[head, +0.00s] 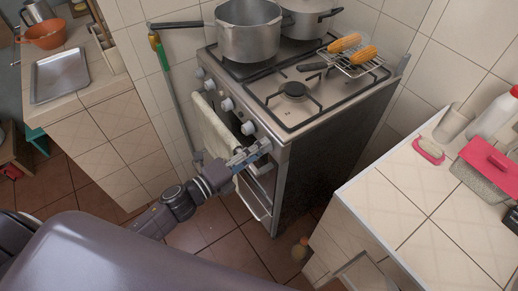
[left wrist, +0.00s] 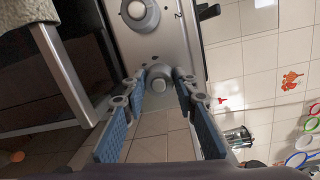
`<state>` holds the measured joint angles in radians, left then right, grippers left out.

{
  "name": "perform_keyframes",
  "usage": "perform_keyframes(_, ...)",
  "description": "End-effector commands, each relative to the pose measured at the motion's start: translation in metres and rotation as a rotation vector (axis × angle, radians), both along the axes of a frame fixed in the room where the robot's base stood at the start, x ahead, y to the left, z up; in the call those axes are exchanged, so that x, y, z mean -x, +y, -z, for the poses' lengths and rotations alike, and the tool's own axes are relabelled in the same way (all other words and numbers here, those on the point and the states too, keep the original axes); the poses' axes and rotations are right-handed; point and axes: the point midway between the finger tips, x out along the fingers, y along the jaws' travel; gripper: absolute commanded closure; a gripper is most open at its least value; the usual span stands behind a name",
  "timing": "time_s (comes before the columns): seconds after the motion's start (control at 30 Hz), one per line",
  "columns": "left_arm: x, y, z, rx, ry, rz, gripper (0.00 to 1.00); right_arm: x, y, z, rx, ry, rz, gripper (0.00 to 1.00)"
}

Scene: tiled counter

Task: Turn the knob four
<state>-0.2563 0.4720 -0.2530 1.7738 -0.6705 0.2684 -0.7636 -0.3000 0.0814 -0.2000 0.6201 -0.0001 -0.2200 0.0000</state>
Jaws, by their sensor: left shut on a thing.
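The stove (head: 285,125) stands in the middle of the head view, with a row of round knobs along its front panel. The end knob (head: 265,145), nearest the stove's right front corner, is at my left gripper (head: 249,154). In the left wrist view this knob (left wrist: 158,83) sits between the two blue-padded fingertips of my left gripper (left wrist: 160,79), which are shut on it. Its marking is hidden. Another knob (left wrist: 139,12) lies further along the panel, with a "2" printed near it. My right gripper is not in view.
A pot (head: 248,35) and a rack with corn (head: 352,58) are on the stovetop. A towel (head: 214,135) hangs on the oven front beside my left arm. A tiled counter (head: 420,205) stands at right, across a narrow gap of open floor.

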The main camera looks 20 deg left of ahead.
Motion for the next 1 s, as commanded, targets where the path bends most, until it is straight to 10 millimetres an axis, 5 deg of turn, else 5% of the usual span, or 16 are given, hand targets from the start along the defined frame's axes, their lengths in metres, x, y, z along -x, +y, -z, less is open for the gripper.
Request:
perform_keyframes(0.27,0.0,0.0,0.001,-0.004,0.0,0.0,0.97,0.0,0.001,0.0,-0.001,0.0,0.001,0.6)
perform_keyframes(0.3,0.0,0.0,0.001,-0.004,0.0,0.0,0.7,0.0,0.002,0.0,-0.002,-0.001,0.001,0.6)
perform_keyframes(0.43,0.0,0.0,0.001,-0.003,0.001,0.001,0.56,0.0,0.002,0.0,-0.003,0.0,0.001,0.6)
perform_keyframes(0.77,0.002,0.001,0.0,-0.001,0.0,0.0,0.55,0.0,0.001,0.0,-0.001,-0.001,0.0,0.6)
perform_keyframes(1.0,0.028,0.017,0.001,-0.001,0.004,-0.001,0.55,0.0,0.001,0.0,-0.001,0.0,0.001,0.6)
